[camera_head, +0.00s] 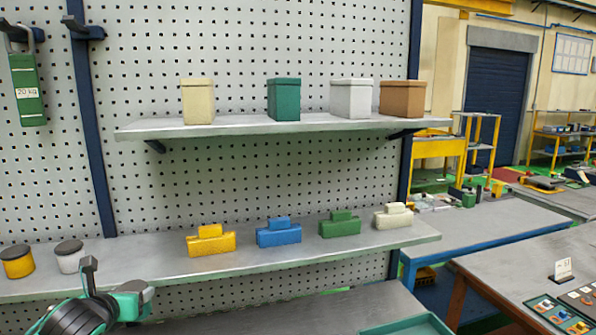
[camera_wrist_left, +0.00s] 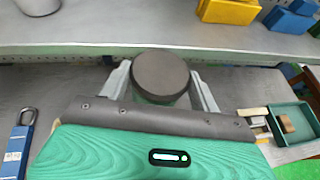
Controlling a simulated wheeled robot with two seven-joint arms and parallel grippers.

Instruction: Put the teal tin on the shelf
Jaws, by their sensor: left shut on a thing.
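The teal tin has a round dark grey lid and shows in the left wrist view (camera_wrist_left: 160,77), with a strip of its teal side below the lid. My left gripper (camera_wrist_left: 160,90) is shut on it, one finger on each side. In the head view my left gripper (camera_head: 112,283) is at the lower left, in front of the lower shelf (camera_head: 150,260); I cannot make out the tin there. On that shelf's left end stand a yellow tin (camera_head: 17,264) and a light grey tin (camera_head: 69,258), both dark-lidded. My right gripper is not in view.
Yellow (camera_head: 210,241), blue (camera_head: 278,234), green (camera_head: 340,226) and cream (camera_head: 393,217) blocks stand along the lower shelf. Bare shelf lies between the grey tin and yellow block. Boxes stand on the upper shelf (camera_head: 240,127). A green tray (camera_wrist_left: 308,117) lies below.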

